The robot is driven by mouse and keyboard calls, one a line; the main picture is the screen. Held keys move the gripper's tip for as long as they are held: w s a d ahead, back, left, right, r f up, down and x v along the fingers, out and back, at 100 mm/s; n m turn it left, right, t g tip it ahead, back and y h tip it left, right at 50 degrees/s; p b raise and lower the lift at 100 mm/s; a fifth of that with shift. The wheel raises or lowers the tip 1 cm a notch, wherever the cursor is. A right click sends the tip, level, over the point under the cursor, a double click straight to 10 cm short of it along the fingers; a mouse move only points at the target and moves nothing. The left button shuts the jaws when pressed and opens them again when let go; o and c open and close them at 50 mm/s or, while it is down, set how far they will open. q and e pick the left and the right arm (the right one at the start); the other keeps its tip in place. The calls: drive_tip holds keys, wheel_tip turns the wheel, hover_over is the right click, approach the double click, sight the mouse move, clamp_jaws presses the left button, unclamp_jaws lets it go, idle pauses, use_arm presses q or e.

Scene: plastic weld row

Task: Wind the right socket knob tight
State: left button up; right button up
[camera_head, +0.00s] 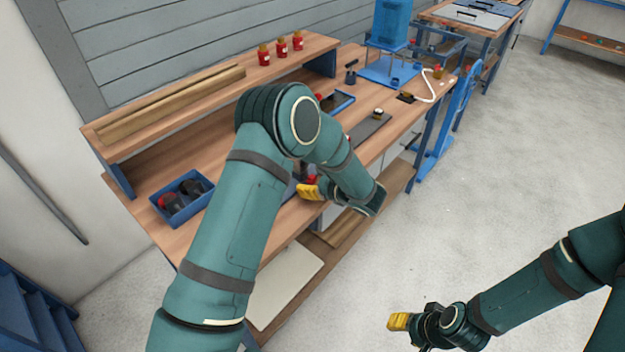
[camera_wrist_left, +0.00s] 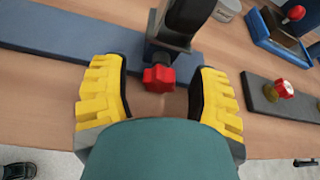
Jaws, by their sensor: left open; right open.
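A red lobed knob (camera_wrist_left: 158,78) sits low on the front of a dark upright socket (camera_wrist_left: 185,22) on a grey-blue rail (camera_wrist_left: 75,38). My left gripper (camera_wrist_left: 155,95) is open. In the left wrist view the knob shows between its yellow fingers, with a gap on each side. In the head view the left gripper (camera_head: 310,191) is at the bench's front edge, with red of the knob (camera_head: 312,180) beside it. My left arm hides much of that area. My right gripper (camera_head: 398,322) is open and empty over the floor, away from the bench.
A second red knob (camera_wrist_left: 284,88) stands on a dark grey plate (camera_wrist_left: 268,108) to the right. A blue tray (camera_wrist_left: 272,35) lies behind it. A blue bin (camera_head: 172,207) stands on the bench at left. Several red jars (camera_head: 281,46) stand on the shelf. The floor in front is clear.

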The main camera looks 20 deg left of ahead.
use_arm(q)
clamp_jaws()
drive_tip(key=shift+w+r+m+g+p, duration=0.1)
drive_tip(key=shift+r+m+g+p, duration=0.1)
drive_tip(key=shift+m+g+p, duration=0.55)
drive_tip(key=shift+m+g+y+p, duration=0.3)
drive_tip(key=shift+m+p, duration=0.35)
drive_tip(key=shift+p, duration=0.15)
drive_tip(key=shift+f+m+g, duration=0.15)
drive_tip(key=shift+m+g, duration=0.1)
drive_tip(key=shift+m, duration=0.25)
unclamp_jaws()
drive_tip(key=shift+d, duration=0.1)
